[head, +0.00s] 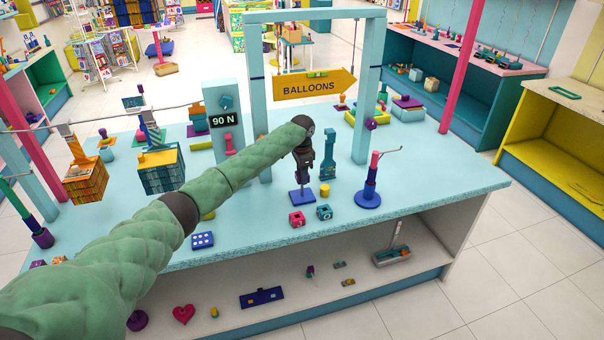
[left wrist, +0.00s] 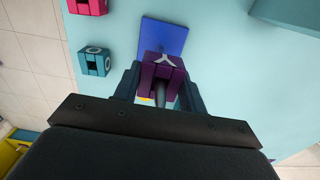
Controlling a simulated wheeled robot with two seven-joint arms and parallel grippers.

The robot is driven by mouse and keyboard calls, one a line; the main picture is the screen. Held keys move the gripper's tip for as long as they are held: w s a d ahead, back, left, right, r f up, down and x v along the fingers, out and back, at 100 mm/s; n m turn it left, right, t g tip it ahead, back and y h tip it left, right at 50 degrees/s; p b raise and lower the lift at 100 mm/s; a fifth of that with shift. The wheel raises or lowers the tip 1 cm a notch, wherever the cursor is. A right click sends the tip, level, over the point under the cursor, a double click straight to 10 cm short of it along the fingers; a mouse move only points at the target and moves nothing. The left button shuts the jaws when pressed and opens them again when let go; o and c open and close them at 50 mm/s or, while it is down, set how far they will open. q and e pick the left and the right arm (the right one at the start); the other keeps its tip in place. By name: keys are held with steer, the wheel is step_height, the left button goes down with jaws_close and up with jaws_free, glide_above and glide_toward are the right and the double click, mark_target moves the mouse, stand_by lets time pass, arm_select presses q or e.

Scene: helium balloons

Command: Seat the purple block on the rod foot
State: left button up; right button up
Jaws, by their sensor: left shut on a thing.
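My left gripper (head: 303,172) reaches over the table and points down above a blue square foot (head: 302,197). In the left wrist view the gripper (left wrist: 158,92) is shut on the purple block (left wrist: 176,77), which sits between its two fingers. A thin grey rod shows at the near side of the block, with a small pale hook-like piece on its top. The blue foot (left wrist: 164,34) lies just beyond and below the block. In the head view the block is mostly hidden by the dark fingers. I cannot tell whether the block touches the foot. My right gripper is not in view.
A pink cube (head: 297,219) and a teal cube (head: 324,212) stand near the table's front edge. A teal post (head: 327,168) and a blue-footed stand (head: 368,198) are close on the right. The BALLOONS sign (head: 313,87) hangs on a frame behind. The table's right front is clear.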

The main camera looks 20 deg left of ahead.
arm_select(q)
steer(key=shift+f, duration=0.7)
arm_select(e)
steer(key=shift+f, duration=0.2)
arm_select(q)
steer(key=o, duration=1.1)
step_height(320, 180, up, 6)
steer(key=b, duration=0.3)
steer(key=shift+r+b, duration=0.25)
steer(key=shift+b, duration=0.15)
steer(key=shift+r, duration=0.7)
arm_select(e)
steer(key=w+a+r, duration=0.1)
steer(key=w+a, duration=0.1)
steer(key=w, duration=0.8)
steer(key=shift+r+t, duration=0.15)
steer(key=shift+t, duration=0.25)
